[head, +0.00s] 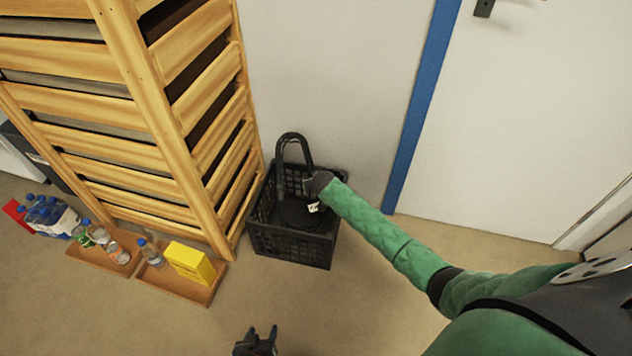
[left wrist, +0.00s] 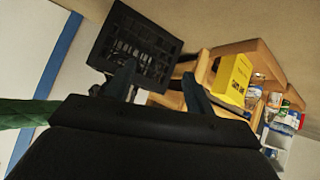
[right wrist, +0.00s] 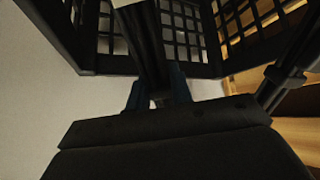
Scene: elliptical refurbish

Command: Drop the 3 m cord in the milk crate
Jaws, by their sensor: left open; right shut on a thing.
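The black milk crate (head: 292,246) stands on the floor against the wall, right of the wooden drawer rack. It also shows in the left wrist view (left wrist: 101,44) and the right wrist view (right wrist: 200,70). The black cord (head: 291,137) has a loop arching above the crate, with dark coils and a white tag at the crate's opening. My right gripper (head: 306,186) is at the crate's opening, shut on the black cord (right wrist: 148,45). Whether the coils touch the crate bottom is hidden. My left gripper (head: 262,334) is open and empty, low in front of the crate.
The wooden rack (head: 165,110) stands close on the crate's left. Shallow trays (head: 205,296) with bottles and a yellow box (head: 190,262) lie on the floor at left. A white door (head: 540,110) with a blue frame is at right.

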